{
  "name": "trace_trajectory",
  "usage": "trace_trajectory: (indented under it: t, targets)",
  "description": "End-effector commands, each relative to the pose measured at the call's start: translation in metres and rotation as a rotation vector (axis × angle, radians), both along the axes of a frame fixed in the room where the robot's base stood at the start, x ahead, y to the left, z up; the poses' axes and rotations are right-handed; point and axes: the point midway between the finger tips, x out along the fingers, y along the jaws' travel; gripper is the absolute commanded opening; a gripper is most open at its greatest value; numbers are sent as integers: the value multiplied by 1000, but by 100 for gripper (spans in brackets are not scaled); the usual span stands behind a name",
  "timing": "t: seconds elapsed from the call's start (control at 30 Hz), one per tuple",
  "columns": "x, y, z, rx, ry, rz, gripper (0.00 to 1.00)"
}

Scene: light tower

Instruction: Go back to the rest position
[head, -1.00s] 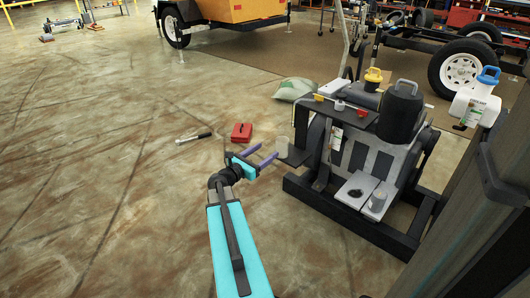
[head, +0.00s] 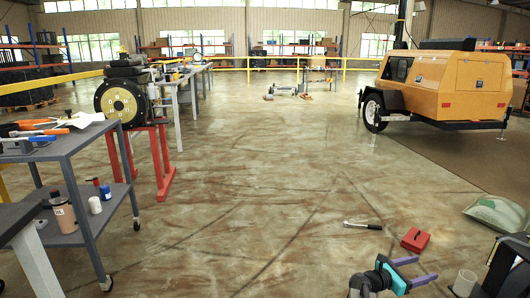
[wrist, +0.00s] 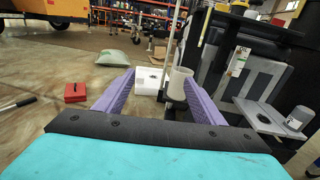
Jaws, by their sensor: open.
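My gripper (head: 428,269) is low at the bottom right of the head view, its two purple fingers spread apart and pointing right. In the wrist view my gripper (wrist: 176,88) is open, with nothing held. A pale beige cup (head: 464,283) stands just to the right of the fingertips in the head view. In the wrist view the cup (wrist: 181,84) shows beyond the gap between the fingers, on a dark shelf of the machine. The cup looks apart from both fingers.
The machine (wrist: 262,70) is close on the right. A red box (head: 415,240), a wrench-like tool (head: 362,225) and a green-white sack (head: 497,213) lie on the floor. A grey cart (head: 70,150) and a red stand (head: 160,160) are on the left. The middle floor is clear.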

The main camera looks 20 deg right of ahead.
Motion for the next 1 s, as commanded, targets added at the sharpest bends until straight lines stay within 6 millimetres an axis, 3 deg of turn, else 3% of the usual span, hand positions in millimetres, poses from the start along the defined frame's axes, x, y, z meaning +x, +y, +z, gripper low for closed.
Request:
trace_trajectory:
  t: [0.03,0.1,0.5,0.73,1.0]
  targets:
    - [12,10,10,7,8,22,63]
    - [24,23,13,14,17,47,63]
    - [76,104,8,122,33,157,63]
    - [89,156,-2,218,14,189,63]
    - [89,221,-18,352,-47,191,63]
